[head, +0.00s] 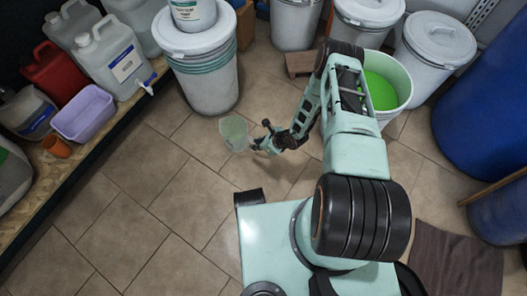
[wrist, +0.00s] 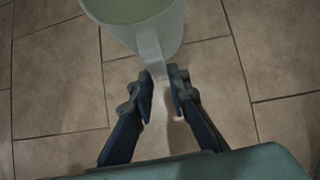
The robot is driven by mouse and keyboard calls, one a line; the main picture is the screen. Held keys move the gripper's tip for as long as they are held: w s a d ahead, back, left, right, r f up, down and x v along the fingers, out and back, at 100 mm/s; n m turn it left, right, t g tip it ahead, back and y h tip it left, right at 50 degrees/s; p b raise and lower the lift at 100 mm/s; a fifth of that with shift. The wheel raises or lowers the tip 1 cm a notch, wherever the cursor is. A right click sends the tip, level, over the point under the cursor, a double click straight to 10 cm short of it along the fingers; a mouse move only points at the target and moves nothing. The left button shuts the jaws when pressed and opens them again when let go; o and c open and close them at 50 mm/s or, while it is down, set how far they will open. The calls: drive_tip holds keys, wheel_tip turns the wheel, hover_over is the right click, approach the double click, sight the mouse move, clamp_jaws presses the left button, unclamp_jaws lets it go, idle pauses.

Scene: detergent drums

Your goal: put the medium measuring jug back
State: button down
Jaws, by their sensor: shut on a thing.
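A translucent, pale green measuring jug (head: 233,133) is held above the tiled floor in the head view, left of my arm's end. My gripper (head: 262,143) is shut on the jug's handle side. In the wrist view the jug (wrist: 143,28) is at the top, and its handle runs down between the two dark fingers of my gripper (wrist: 164,82). The jug looks about upright. Its inside looks pale green; I cannot tell whether it holds liquid.
A low shelf (head: 70,178) on the left bears jerrycans, a lilac tub (head: 83,113) and an orange cup (head: 56,146). A lidded white drum (head: 200,75) stands behind the jug. An open drum of green liquid (head: 382,92) is behind my arm. Blue barrels (head: 485,110) stand right. Floor at left-centre is clear.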

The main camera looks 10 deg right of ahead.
drive_tip(key=d+f+b, duration=0.3)
drive_tip(key=f, duration=0.4)
drive_tip(key=shift+w+d, duration=0.15)
drive_tip(key=shift+w, duration=0.15)
drive_tip(key=shift+f, duration=0.15)
drive_tip(key=shift+f+b, duration=0.15)
drive_tip(key=shift+b, duration=0.15)
drive_tip(key=c, duration=1.8)
unclamp_jaws()
drive_tip(key=shift+c, duration=0.2)
drive_tip(key=p+v, duration=0.5)
drive_tip(key=v, duration=0.7)
drive_tip(key=shift+r, duration=0.25)
